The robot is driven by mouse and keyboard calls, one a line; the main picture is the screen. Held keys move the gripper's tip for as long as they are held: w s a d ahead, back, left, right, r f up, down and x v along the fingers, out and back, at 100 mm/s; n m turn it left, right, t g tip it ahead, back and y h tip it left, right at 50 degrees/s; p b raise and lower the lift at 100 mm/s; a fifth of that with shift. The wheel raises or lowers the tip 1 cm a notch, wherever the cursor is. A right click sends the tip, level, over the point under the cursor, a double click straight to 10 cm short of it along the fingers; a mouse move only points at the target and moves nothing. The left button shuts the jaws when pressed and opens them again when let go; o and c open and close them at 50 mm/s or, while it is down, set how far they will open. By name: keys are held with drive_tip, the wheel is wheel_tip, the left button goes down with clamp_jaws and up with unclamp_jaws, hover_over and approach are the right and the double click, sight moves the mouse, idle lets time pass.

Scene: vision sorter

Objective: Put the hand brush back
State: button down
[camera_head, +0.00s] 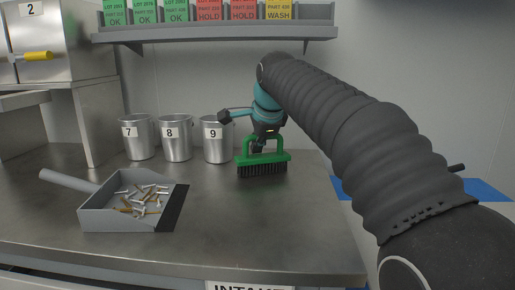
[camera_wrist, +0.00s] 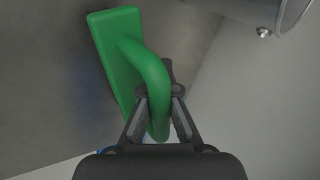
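The green hand brush (camera_head: 262,159) with black bristles is upright on or just above the grey counter, bristles down, right of can 9. It also shows in the wrist view (camera_wrist: 114,65), with its loop handle running between my fingers. My gripper (camera_head: 258,146) comes down from above onto the handle. In the wrist view my gripper (camera_wrist: 162,115) has one finger on each side of the handle, close against it, and looks shut on it. I cannot tell whether the bristles touch the counter.
A grey dustpan (camera_head: 100,217) holding screws and other small parts lies at the front left. Metal cans 7 (camera_head: 138,143), 8 (camera_head: 174,143) and 9 (camera_head: 217,146) stand behind. A shelf (camera_head: 215,34) with labelled bins hangs above. The counter's front right is clear.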

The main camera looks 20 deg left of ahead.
drive_tip(key=c, duration=1.3)
unclamp_jaws()
drive_tip(key=shift+f, duration=0.1)
drive_tip(key=shift+s+d+r, duration=0.1)
drive_tip(key=shift+s+r, duration=0.05)
drive_tip(key=shift+r, duration=0.3)
drive_tip(key=p+v, duration=0.1)
drive_tip(key=v, duration=1)
drive_tip(key=shift+s+r+p, duration=0.15)
drive_tip(key=shift+p, duration=0.2)
